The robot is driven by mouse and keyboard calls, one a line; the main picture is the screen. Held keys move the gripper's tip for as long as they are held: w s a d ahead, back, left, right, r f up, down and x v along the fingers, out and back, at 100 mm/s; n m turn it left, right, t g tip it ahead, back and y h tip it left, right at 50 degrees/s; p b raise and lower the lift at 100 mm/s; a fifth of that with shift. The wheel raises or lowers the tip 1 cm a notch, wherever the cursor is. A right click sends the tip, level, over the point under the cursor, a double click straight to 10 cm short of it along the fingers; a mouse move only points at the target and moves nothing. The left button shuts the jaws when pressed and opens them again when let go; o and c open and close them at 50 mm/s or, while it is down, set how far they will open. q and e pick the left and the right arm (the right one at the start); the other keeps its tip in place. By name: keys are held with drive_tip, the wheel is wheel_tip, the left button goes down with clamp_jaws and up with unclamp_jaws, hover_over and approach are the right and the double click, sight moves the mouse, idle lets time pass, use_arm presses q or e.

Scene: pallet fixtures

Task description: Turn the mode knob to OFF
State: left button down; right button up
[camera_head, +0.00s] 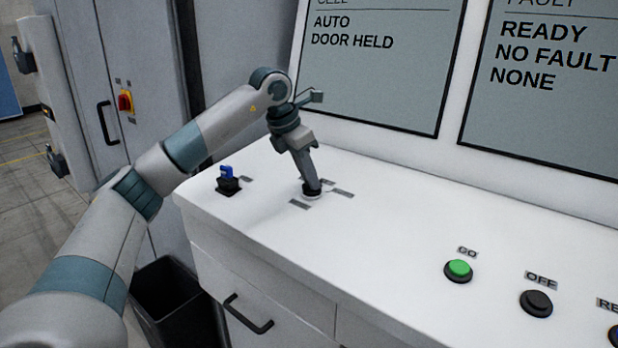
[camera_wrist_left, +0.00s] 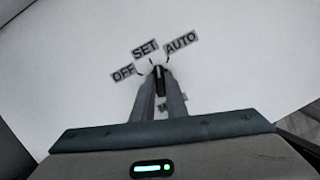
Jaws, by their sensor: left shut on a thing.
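The mode knob (camera_wrist_left: 158,73) is a small dark knob on the white console top, with labels OFF (camera_wrist_left: 123,73), SET (camera_wrist_left: 145,48) and AUTO (camera_wrist_left: 181,42) fanned above it. My left gripper (camera_head: 311,185) points down at the knob, and in the left wrist view its fingers (camera_wrist_left: 159,88) are shut on it. The fingers hide much of the knob. Its visible end points roughly upward, near SET and AUTO; I cannot tell its exact setting. A label below it is mostly hidden. The left screen (camera_head: 375,70) reads AUTO, DOOR HELD. My right gripper is not in view.
A blue key switch (camera_head: 227,178) stands left of the knob. A green GO button (camera_head: 459,269) and a black OFF button (camera_head: 536,302) are at the front right. The right screen (camera_head: 545,110) reads READY, NO FAULT, NONE. The console's middle is clear.

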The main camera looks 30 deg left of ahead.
use_arm(q)
drive_tip(key=n+y, duration=0.1)
drive_tip(key=n, duration=0.3)
drive_tip(key=shift+d+n+y+b, duration=0.2)
drive_tip(key=shift+n+y+b, duration=0.1)
drive_tip(key=shift+y+b, duration=0.1)
drive_tip(key=shift+n, duration=0.5)
drive_tip(key=n+y, duration=0.1)
drive_tip(key=n, duration=0.1)
drive_tip(key=shift+d+n+b, duration=0.15)
drive_tip(key=shift+n+b, duration=0.15)
drive_tip(key=shift+n, duration=0.1)
drive_tip(key=shift+n+y, duration=0.5)
drive_tip(key=shift+n, duration=0.3)
drive_tip(key=shift+r+n+y, duration=0.1)
drive_tip(key=shift+n+y, duration=0.2)
drive_tip(key=shift+n, duration=0.4)
drive_tip(key=shift+w+n+g, duration=0.1)
drive_tip(key=shift+n+g, duration=0.2)
drive_tip(key=shift+n, duration=0.6)
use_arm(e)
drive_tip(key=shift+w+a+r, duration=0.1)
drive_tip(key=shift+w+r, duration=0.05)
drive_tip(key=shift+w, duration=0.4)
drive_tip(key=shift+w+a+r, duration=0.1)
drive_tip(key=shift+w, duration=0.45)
